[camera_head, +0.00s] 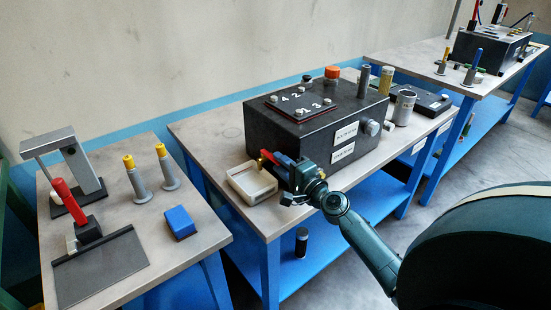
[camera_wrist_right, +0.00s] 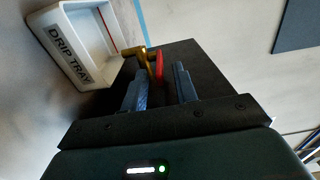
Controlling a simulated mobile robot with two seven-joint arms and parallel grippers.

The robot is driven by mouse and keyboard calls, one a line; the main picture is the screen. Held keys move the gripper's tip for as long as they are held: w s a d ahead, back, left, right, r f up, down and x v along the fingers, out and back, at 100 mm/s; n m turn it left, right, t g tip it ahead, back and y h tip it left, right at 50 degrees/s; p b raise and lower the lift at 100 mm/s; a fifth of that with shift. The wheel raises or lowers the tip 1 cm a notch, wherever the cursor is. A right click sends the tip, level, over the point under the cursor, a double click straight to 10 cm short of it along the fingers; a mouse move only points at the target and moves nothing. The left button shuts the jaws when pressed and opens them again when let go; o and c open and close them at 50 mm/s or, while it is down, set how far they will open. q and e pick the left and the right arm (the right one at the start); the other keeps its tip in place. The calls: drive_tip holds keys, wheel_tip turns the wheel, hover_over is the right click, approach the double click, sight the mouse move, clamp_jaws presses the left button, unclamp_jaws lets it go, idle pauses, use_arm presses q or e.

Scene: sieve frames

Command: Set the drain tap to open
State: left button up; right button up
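The drain tap has a brass body (camera_wrist_right: 142,53) and a red lever (camera_wrist_right: 159,68). It sits low on the front of the black box (camera_head: 268,126), above the drip tray (camera_head: 250,184). The tray also shows in the right wrist view (camera_wrist_right: 64,22) with its label. My right gripper (camera_wrist_right: 160,70) is open at the tap, with one blue-grey finger on each side of the red lever and gaps visible. In the head view my right gripper (camera_head: 281,165) partly hides the tap. I cannot tell from the lever whether the tap is open. My left gripper is not in view.
The black box stands on a blue-legged table (camera_head: 205,133) with a number plate and cylinders on top. A left table holds a red-handled press (camera_head: 66,196), yellow-topped pegs (camera_head: 166,168) and a blue block (camera_head: 180,222). A dark cylinder (camera_head: 301,241) stands on the lower shelf.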

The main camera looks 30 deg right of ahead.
sight(271, 159)
drive_tip(key=shift+w+a, duration=0.1)
drive_tip(key=shift+w, duration=1.2)
drive_tip(key=shift+c, duration=0.2)
clamp_jaws()
